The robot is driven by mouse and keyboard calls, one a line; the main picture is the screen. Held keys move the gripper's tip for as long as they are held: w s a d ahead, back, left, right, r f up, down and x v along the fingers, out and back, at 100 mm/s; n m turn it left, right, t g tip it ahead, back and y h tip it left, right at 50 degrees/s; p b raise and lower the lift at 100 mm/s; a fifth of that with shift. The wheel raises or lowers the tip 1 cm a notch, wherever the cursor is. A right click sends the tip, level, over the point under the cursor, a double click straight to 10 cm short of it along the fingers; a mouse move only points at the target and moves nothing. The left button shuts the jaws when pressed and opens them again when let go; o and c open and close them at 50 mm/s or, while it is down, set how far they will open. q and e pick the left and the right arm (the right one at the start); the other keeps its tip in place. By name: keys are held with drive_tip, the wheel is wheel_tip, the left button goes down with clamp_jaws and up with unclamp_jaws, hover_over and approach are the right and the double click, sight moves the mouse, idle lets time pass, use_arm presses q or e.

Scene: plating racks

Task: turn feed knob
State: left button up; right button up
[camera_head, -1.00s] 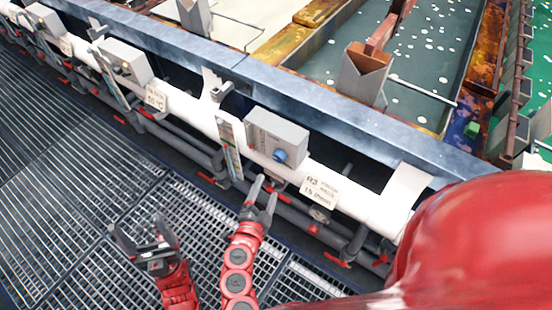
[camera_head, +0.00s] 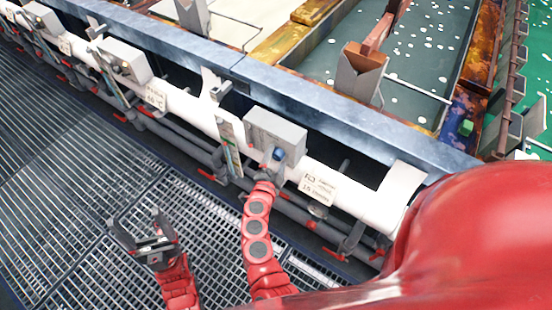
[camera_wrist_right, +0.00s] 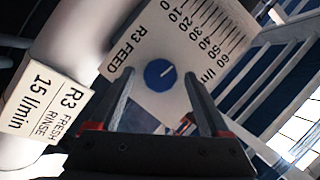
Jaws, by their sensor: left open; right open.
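The blue round feed knob (camera_wrist_right: 160,75) sits on a pale panel (camera_wrist_right: 185,45) marked "R3 FEED" with a scale from 0 to 60. Its white pointer line slants up and to the right in the right wrist view. In the head view the knob (camera_head: 277,154) is on the grey box (camera_head: 275,132), partly hidden by my gripper. My right gripper (camera_head: 273,168) is open, with one finger on each side of the knob. I cannot tell whether the fingers touch it. My left gripper (camera_head: 143,235) is open and empty above the floor grating.
A label (camera_wrist_right: 45,105) reads "R3 fresh rinse 15 l/min". The white pipe (camera_head: 345,192) runs along the tank edge (camera_head: 330,110). Dark pipes with red handles lie below. Another grey box (camera_head: 124,60) is further left. The grating (camera_head: 60,220) at left is clear.

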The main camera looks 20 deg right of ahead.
clamp_jaws()
drive_tip(key=shift+f+b, duration=0.2)
drive_tip(key=shift+b, duration=0.25)
drive_tip(key=m+b, duration=0.1)
drive_tip(key=b, duration=0.2)
drive_tip(key=m+t+b, duration=0.1)
drive_tip(key=m+b, duration=0.1)
drive_tip(key=b, duration=0.2)
drive_tip(key=m+t+b, duration=0.1)
drive_tip(key=b, duration=0.3)
drive_tip(key=shift+s+f, duration=0.1)
drive_tip(key=shift+f, duration=0.25)
drive_tip(key=shift+r+m+t+b, duration=0.3)
drive_tip(key=shift+m+b, duration=0.3)
drive_tip(key=shift+b, duration=0.4)
unclamp_jaws()
drive_tip(key=shift+s+a, duration=0.3)
drive_tip(key=shift+s, duration=0.15)
drive_tip(key=v, duration=1.6)
drive_tip(key=shift+a+b, duration=0.15)
drive_tip(key=shift+b, duration=0.2)
